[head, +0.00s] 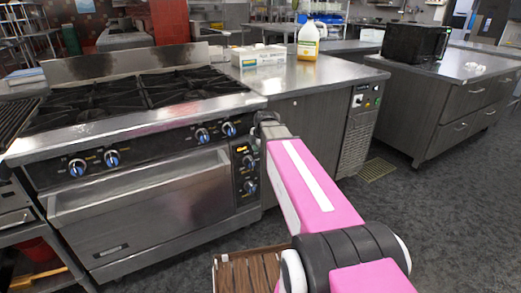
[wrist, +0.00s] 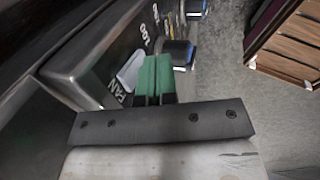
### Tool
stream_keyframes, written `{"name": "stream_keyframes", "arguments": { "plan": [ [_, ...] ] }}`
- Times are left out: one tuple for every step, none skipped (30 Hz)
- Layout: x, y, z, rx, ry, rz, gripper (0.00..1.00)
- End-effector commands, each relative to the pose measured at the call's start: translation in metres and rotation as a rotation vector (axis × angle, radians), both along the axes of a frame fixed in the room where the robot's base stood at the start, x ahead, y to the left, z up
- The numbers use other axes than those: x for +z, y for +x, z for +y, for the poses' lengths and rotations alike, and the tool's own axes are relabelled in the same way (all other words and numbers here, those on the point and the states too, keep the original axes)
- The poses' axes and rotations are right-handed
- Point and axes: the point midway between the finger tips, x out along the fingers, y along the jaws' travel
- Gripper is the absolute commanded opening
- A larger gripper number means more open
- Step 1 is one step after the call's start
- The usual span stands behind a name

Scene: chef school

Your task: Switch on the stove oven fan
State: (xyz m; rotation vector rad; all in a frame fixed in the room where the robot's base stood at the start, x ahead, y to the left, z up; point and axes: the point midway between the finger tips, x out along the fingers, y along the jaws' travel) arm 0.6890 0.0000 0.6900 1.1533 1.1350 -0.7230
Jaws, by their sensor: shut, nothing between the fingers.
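The stove (head: 140,140) stands at the left in the head view, with a steel oven door and a dark control panel (head: 240,178) at the door's right side. In the wrist view my gripper (wrist: 153,75) is shut and empty, its green fingers together over this panel. A pale grey fan switch (wrist: 131,70), with partly covered lettering beside it, lies just left of the fingertips. Whether they touch it I cannot tell. Dark knobs (wrist: 178,52) with blue marks sit beyond the fingers. In the head view my arm's end is at the panel's top and the fingertips cannot be made out.
A brown slatted wooden thing (head: 245,270) stands on the floor in front of the oven. A steel-topped counter (head: 300,75) with a jug (head: 309,40) and a white box (head: 258,57) adjoins the stove. The grey floor (head: 420,230) at the right is clear.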

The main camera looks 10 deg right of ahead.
Motion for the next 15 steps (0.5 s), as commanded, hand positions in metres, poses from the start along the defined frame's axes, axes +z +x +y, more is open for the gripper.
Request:
{"name": "stream_keyframes", "arguments": {
  "plan": [
    [-0.0004, 0.0033, 0.0009, 0.0, 0.0, 0.0, 0.0],
    [-0.0005, 0.0039, 0.0012, 0.0, 0.0, 0.0, 0.0],
    [-0.0006, 0.0045, 0.0015, 0.0, 0.0, 0.0, 0.0],
    [-0.0006, 0.0046, 0.0015, 0.0, 0.0, 0.0, 0.0],
    [-0.0006, 0.0047, 0.0016, 0.0, 0.0, 0.0, 0.0],
    [-0.0006, 0.0046, 0.0016, 0.0, 0.0, 0.0, 0.0],
    [-0.0006, 0.0046, 0.0016, 0.0, 0.0, 0.0, 0.0],
    [-0.0005, 0.0045, 0.0016, 0.0, 0.0, 0.0, 0.0],
    [-0.0005, 0.0044, 0.0015, 0.0, 0.0, 0.0, 0.0],
    [-0.0005, 0.0042, 0.0015, 0.0, 0.0, 0.0, 0.0],
    [-0.0005, 0.0042, 0.0015, 0.0, 0.0, 0.0, 0.0],
    [-0.0006, 0.0043, 0.0014, 0.0, 0.0, 0.0, 0.0],
    [-0.0007, 0.0048, 0.0016, 0.0, 0.0, 0.0, 0.0],
    [-0.0011, 0.0062, 0.0019, 0.0, 0.0, 0.0, 0.0],
    [-0.0022, 0.0093, 0.0027, 0.001, 0.0, 0.0, 0.0]
  ]
}}
